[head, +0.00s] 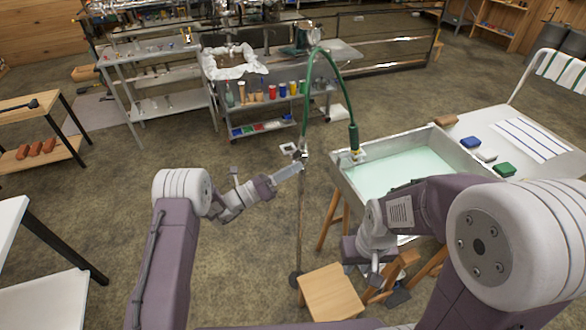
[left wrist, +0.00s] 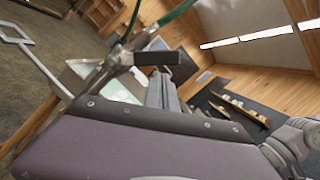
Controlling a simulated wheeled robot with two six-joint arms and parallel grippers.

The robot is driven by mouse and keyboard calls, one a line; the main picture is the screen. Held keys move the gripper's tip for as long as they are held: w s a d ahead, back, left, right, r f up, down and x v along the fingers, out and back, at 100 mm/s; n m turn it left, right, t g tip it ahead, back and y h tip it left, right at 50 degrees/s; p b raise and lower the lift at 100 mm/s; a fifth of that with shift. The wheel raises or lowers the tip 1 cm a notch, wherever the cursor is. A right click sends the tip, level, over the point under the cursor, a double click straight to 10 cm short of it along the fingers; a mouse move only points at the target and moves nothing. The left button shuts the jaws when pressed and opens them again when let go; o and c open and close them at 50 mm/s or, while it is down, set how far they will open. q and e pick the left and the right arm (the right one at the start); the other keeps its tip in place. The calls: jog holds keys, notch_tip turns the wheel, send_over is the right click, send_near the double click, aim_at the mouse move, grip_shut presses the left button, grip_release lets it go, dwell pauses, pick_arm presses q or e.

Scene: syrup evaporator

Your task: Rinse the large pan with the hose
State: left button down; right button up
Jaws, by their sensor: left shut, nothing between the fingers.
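The large pan is a pale metal tub (head: 342,178) on wooden legs, with pale green liquid inside, right of centre in the head view. The green hose (head: 329,56) arches from the top of a thin upright post (head: 301,215) and its dark green nozzle end (head: 354,138) hangs over the pan's far left corner. My left gripper (head: 294,155) is shut and empty at the post's upper end; I cannot tell whether it touches the post. The hose (left wrist: 180,12) also shows in the left wrist view. My right gripper (head: 375,274) points down at the pan's near side; its fingers are unclear.
A wooden stool (head: 331,292) stands by the post's foot. A grey cart (head: 277,105) with coloured bottles stands behind. Bare floor lies left of the post.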

pick_arm(q)
jog(key=n, duration=0.1)
jog(key=w+r+n+p, duration=0.1)
jog(key=r+n+p, duration=0.1)
jog(key=n, duration=0.1)
jog(key=shift+w+a+r+t+y, duration=0.1)
jog(key=shift+w+a+t+y, duration=0.15)
jog(key=shift+t+y, duration=0.15)
jog(key=shift+r, duration=0.15)
jog(key=shift+a, duration=0.15)
jog(key=b+v, duration=0.1)
jog(key=v, duration=0.7)
jog(key=shift+s+a+b, duration=0.25)
jog(key=shift+a+b, duration=0.05)
jog(key=shift+b, duration=0.1)
